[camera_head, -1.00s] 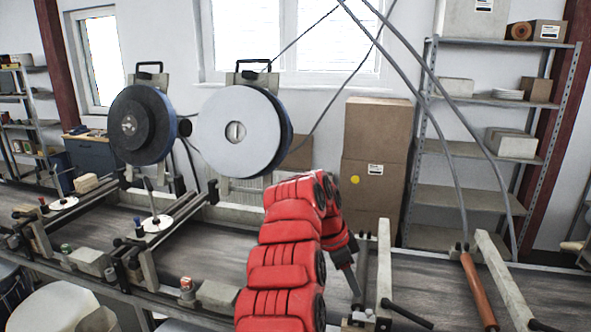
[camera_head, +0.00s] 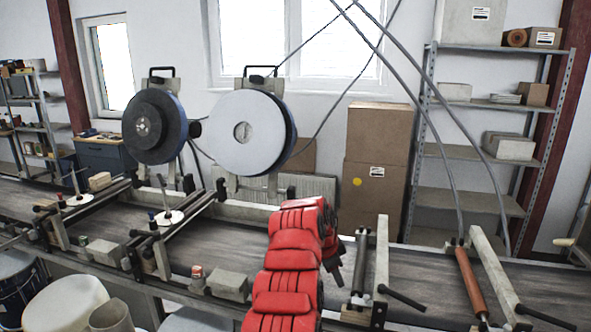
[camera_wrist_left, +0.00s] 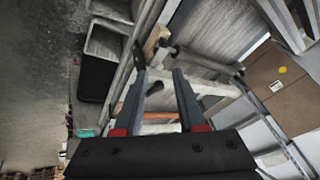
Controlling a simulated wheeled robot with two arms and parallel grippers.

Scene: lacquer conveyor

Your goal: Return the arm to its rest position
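My red left arm (camera_head: 292,265) rises from the bottom middle of the head view, in front of the conveyor (camera_head: 220,250). Its wrist folds down on the right side, and its gripper is mostly hidden behind the arm there. In the left wrist view my left gripper (camera_wrist_left: 160,75) shows two grey fingers with red bases, spread apart with nothing between them. The gripper is above and in front of the conveyor frame. My right gripper is not in view.
Two large discs, one black (camera_head: 150,125) and one white (camera_head: 242,131), stand behind the conveyor. An orange roller (camera_head: 472,283) and grey posts (camera_head: 381,262) stand right of the arm. Cardboard boxes (camera_head: 376,170) and a metal shelf (camera_head: 470,200) are at the back.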

